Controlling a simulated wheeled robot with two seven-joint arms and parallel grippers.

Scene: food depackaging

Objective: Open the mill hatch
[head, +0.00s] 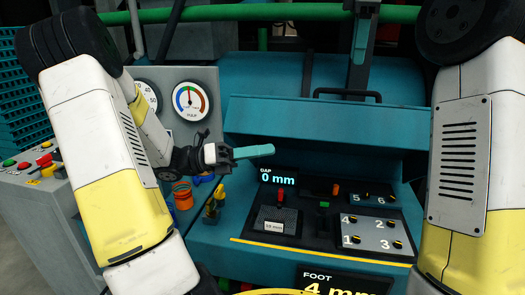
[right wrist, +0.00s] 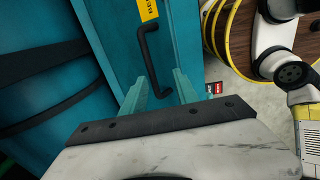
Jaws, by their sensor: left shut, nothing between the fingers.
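The teal mill (head: 215,240) fills the middle of the head view, with a wide teal cover (head: 300,120) and a black bar handle (head: 347,93) on its top edge. My left gripper (head: 272,150) has its teal fingers together and empty, in front of the cover and above the control panel. In the right wrist view, a black bar handle (right wrist: 145,50) stands on a teal panel (right wrist: 100,45) with a yellow label (right wrist: 147,10). My right gripper (right wrist: 160,82) is open, its fingertips on either side of the handle's lower end. I cannot tell whether they touch it, nor whether both handles are the same.
A control panel (head: 300,232) with knobs and a display reading 0 mm (head: 277,178) lies below the cover. A grey gauge panel (head: 205,125) stands behind my left arm. Small orange and yellow parts (head: 183,195) sit left of the panel.

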